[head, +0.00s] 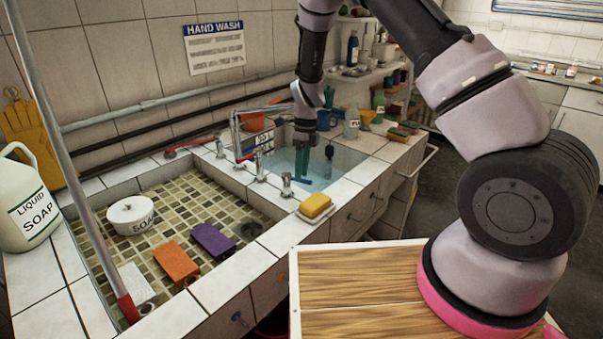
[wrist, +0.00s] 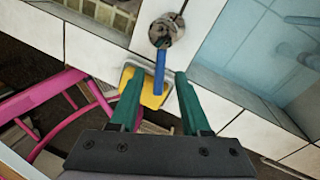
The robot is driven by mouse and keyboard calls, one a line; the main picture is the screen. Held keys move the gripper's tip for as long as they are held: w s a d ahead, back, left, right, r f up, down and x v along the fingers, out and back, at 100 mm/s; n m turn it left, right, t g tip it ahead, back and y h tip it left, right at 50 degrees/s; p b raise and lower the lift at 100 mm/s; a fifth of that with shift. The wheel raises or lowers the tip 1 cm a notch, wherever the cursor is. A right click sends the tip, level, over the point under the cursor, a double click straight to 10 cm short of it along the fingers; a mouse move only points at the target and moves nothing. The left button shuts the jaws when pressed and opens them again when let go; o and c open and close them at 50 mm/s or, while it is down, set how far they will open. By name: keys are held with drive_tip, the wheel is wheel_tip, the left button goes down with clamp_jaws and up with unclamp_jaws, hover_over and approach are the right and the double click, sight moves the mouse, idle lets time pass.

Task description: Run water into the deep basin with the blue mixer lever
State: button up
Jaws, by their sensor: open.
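The blue mixer lever (wrist: 160,72) sticks out from a round metal tap body (wrist: 165,31) in the wrist view. In the head view the lever (head: 304,182) shows beside the metal post at the deep basin's front corner. My gripper (wrist: 158,74) is open, with green fingers on either side of the lever in the picture and a gap at each side. In the head view my gripper (head: 303,163) points down by the lever. The deep basin (head: 345,158) looks pale blue inside; I cannot tell its water level. I see no running stream.
A yellow sponge (head: 315,205) lies on a dish at the front rim, below the lever in the wrist view. A metal spout (head: 236,130) and a red lever (head: 246,157) stand left of my gripper. Left is a shallow tiled basin (head: 165,205) with sponges and a soap pot.

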drive_tip(key=shift+f, duration=0.45)
drive_tip(key=shift+c, duration=0.4)
clamp_jaws()
idle(0.8)
